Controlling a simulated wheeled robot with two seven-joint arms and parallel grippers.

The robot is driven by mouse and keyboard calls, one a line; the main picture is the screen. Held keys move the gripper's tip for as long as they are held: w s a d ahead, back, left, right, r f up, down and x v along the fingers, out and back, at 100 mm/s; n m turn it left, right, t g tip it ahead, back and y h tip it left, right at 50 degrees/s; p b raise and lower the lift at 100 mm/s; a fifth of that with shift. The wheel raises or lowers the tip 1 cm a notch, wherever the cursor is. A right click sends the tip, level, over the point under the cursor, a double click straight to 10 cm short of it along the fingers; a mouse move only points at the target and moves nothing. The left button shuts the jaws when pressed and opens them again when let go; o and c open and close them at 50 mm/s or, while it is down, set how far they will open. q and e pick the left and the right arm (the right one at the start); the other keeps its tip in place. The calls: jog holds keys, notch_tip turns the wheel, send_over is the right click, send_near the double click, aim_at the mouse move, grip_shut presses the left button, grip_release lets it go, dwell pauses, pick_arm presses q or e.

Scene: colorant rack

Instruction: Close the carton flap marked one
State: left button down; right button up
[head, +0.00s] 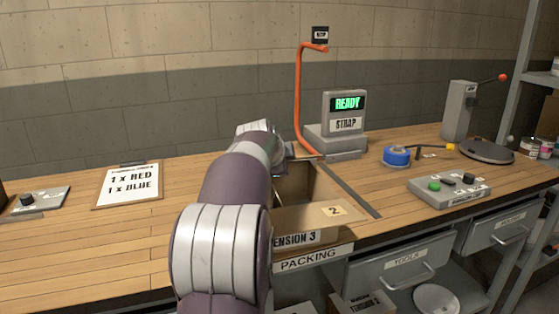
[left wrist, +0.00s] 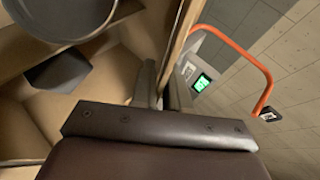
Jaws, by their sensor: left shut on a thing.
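The open cardboard carton (head: 293,186) stands on the bench, partly hidden behind my left arm. Its near flap, marked 2 (head: 333,212), is folded outward. No flap marked one can be read in either view. My left gripper (head: 288,152) is at the carton's far side. In the left wrist view, its fingers (left wrist: 162,85) are shut on a thin cardboard panel (left wrist: 184,28) seen edge-on; it looks like a carton flap. Inside the carton are a grey round can (left wrist: 60,12) and a dark piece (left wrist: 57,72). My right gripper is not in view.
The strap machine (head: 338,140), showing READY, and its orange arm (head: 299,95) stand just behind the carton. A blue tape roll (head: 397,156) and a button box (head: 449,191) lie to the right. An order clipboard (head: 129,185) lies left, with bare bench around it.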

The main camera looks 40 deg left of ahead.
pick_arm(q)
jog(key=shift+f, duration=0.85)
jog(key=c, duration=1.3)
grip_release()
jog(key=shift+w+a+r, duration=0.1)
jog(key=shift+r, duration=0.2)
jog(key=shift+f, duration=0.1)
jog(key=shift+s+d+r+b, duration=0.75)
jog(key=shift+s+d+b, duration=0.5)
jog(key=shift+s, duration=0.7)
jog(key=shift+s+d+r+b, duration=0.7)
jog(key=shift+s+d+b, duration=0.6)
jog(key=shift+s, duration=0.6)
jog(key=shift+s+d+r+b, duration=0.75)
jog(key=shift+s+d+b, duration=0.5)
jog(key=shift+s, duration=0.7)
